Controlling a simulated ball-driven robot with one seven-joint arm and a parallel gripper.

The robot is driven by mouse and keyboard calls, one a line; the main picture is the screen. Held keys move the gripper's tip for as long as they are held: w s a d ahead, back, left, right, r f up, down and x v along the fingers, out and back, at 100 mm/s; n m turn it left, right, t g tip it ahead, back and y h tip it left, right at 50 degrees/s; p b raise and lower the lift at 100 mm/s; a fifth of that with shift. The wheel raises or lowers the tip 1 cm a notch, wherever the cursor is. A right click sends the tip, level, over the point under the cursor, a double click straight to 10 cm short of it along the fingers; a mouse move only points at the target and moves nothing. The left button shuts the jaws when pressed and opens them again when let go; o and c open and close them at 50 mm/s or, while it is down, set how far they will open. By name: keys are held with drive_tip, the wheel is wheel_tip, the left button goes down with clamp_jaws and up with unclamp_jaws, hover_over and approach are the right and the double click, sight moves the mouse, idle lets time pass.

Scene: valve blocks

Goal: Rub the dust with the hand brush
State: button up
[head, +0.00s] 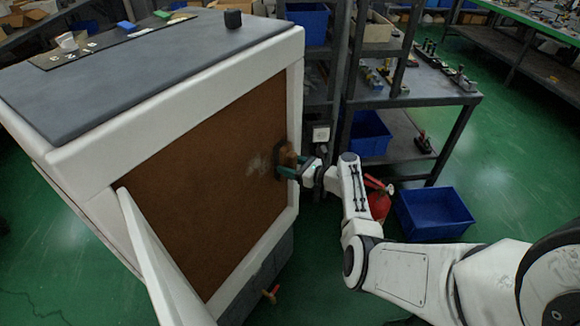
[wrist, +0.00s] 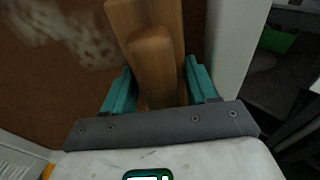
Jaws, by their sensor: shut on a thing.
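My gripper (head: 287,173) is shut on the wooden hand brush (head: 287,157), at the right side of a brown panel (head: 205,190) in a white cabinet. In the wrist view the brush's wooden handle (wrist: 152,60) stands between the teal fingers (wrist: 158,88). The pale dust (head: 258,163) is a smudge on the brown panel just left of the brush. It also shows in the wrist view as whitish patches (wrist: 70,35) at the upper left. The brush's bristles and their contact with the panel are hidden.
The cabinet's white frame edge (head: 294,110) is close to the right of the brush. An open white door (head: 160,260) juts out at the left. A grey shelf rack, blue bins (head: 435,213) and a red extinguisher (head: 378,203) stand right. Green floor lies below.

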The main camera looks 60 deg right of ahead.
drive_tip(key=shift+w+a+r+p, duration=0.1)
drive_tip(key=shift+a+r+p, duration=0.05)
drive_tip(key=shift+a+p, duration=0.6)
drive_tip(key=shift+a+r+p, duration=0.1)
drive_tip(key=shift+a+p, duration=0.45)
drive_tip(key=shift+a, duration=0.35)
drive_tip(key=shift+a+f, duration=0.1)
drive_tip(key=shift+a, duration=0.2)
drive_tip(key=shift+w+a+p, duration=0.15)
drive_tip(key=shift+a+p, duration=0.75)
drive_tip(key=shift+a, duration=0.6)
drive_tip(key=shift+w+a+p, duration=0.1)
drive_tip(key=shift+a+p, duration=0.8)
drive_tip(key=shift+a, duration=0.95)
drive_tip(key=shift+s+a, duration=0.1)
drive_tip(key=shift+a, duration=2.45)
drive_tip(key=shift+w+a, duration=0.2)
drive_tip(key=shift+a, duration=1.5)
drive_tip(key=shift+s+r, duration=0.1)
drive_tip(key=shift+r, duration=1)
drive_tip(key=shift+d+r+b, duration=0.1)
drive_tip(key=shift+d+b, duration=0.9)
drive_tip(key=shift+d, duration=2.45)
drive_tip(key=shift+s+d+b, duration=0.15)
drive_tip(key=shift+d+b, duration=0.25)
drive_tip(key=shift+d, duration=0.8)
drive_tip(key=shift+s+d+b, duration=0.1)
drive_tip(key=shift+d+b, duration=0.3)
drive_tip(key=shift+d, duration=0.75)
